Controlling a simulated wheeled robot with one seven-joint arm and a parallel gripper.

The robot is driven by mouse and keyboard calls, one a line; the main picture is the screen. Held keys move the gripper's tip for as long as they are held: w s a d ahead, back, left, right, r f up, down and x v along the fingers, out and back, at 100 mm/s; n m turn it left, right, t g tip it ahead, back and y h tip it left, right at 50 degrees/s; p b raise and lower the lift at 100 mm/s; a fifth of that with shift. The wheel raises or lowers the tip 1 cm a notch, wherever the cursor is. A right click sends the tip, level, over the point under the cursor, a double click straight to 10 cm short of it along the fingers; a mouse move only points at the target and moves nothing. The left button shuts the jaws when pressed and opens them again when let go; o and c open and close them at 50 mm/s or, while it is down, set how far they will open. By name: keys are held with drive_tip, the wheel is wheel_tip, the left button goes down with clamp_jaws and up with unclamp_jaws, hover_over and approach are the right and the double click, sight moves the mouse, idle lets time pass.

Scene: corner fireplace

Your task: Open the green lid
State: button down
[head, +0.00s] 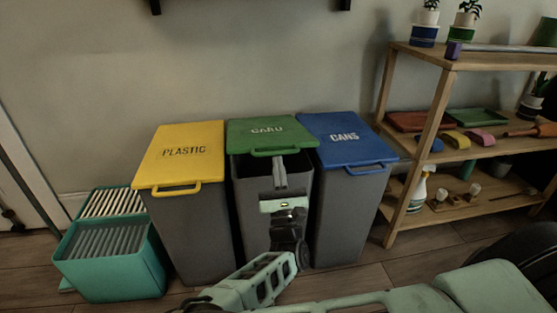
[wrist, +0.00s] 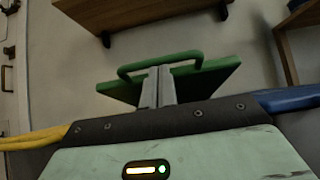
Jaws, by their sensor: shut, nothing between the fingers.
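The green lid (head: 268,134) is on the middle grey bin (head: 250,215), between the yellow and blue lids. Its front edge is raised off the bin, and a dark gap shows beneath it. My gripper (head: 279,162) is shut and empty, with its fingertips at the front edge of the lid, just below the green handle (head: 274,152). In the wrist view, the shut fingertips (wrist: 158,72) overlap the lid (wrist: 215,77) beneath the handle bar (wrist: 160,58). I cannot tell whether they touch it.
The yellow-lidded bin (head: 185,155) stands close on the left and the blue-lidded bin (head: 345,138) on the right. Teal crates (head: 110,270) sit at the far left. A wooden shelf (head: 440,130) with pots and tools stands at the right. The wall is behind.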

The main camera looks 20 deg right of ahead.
drive_tip(key=r+g+p, duration=0.1)
drive_tip(key=r+p, duration=0.2)
drive_tip(key=p, duration=0.2)
drive_tip(key=w+r+g+p, duration=0.1)
drive_tip(key=r+p, duration=0.3)
drive_tip(key=p, duration=0.1)
drive_tip(key=w+r+p, duration=0.1)
drive_tip(key=r+p, duration=0.2)
drive_tip(key=p, duration=0.2)
drive_tip(key=shift+w+d+r+g, duration=0.2)
drive_tip(key=shift+d+r+g, duration=0.1)
drive_tip(key=shift+g, duration=0.1)
drive_tip(key=w+d+r+g+y+p, duration=0.1)
drive_tip(key=w+d+r+g+p, duration=0.1)
drive_tip(key=w+r+p, duration=0.8)
drive_tip(key=w+d+r+g+p, duration=0.2)
drive_tip(key=w+r+g+p, duration=0.3)
drive_tip(key=p, duration=1.8)
drive_tip(key=shift+w+r+y, duration=0.4)
drive_tip(key=shift+w+r, duration=2.2)
drive_tip(key=shift+r, duration=0.05)
